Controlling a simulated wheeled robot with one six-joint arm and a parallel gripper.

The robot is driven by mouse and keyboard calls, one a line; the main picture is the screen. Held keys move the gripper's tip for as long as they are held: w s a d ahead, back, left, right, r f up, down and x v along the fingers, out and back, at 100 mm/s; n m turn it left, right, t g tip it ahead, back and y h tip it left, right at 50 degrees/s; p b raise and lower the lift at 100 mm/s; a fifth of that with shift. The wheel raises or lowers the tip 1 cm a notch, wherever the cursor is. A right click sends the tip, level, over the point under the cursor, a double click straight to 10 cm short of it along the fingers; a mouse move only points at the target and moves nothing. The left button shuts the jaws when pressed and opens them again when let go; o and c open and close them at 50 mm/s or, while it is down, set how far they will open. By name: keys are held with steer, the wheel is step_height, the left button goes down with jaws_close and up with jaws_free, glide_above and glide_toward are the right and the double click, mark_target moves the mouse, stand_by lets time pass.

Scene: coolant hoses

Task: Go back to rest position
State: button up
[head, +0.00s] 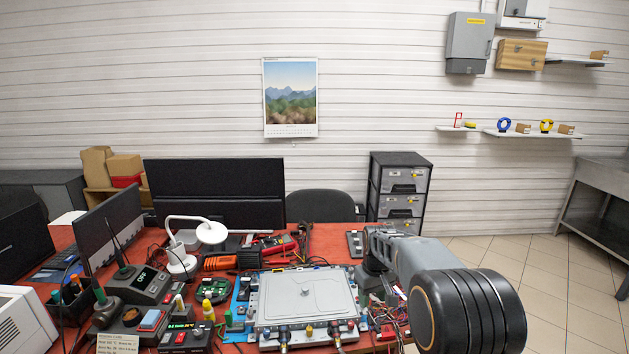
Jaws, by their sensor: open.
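My arm reaches in from the lower right over the desk, with its large black round joint nearest the camera. My gripper (371,284) is at the far end of the arm, low beside the right edge of the grey cold plate (305,293). It is open; its fingertips are small and hard to make out, and I see nothing held in it.
The desk (258,349) is crowded with a soldering station (140,284), a white lamp (183,255), a green circuit board (213,291), meters and wires. Monitors (215,190) and a chair (325,205) stand behind. A drawer cabinet (400,187) is behind the arm. Floor at right is clear.

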steer(key=s+r+m+t, duration=0.1)
steer(key=s+r, duration=0.3)
steer(key=s, duration=0.8)
steer(key=s+r+m+t+p, duration=0.1)
steer(key=s+r+m+t, duration=0.1)
steer(key=s, duration=1)
steer(key=shift+s+r+m+t, duration=0.3)
steer(key=shift+r+m, duration=0.1)
steer(key=shift+r, duration=0.45)
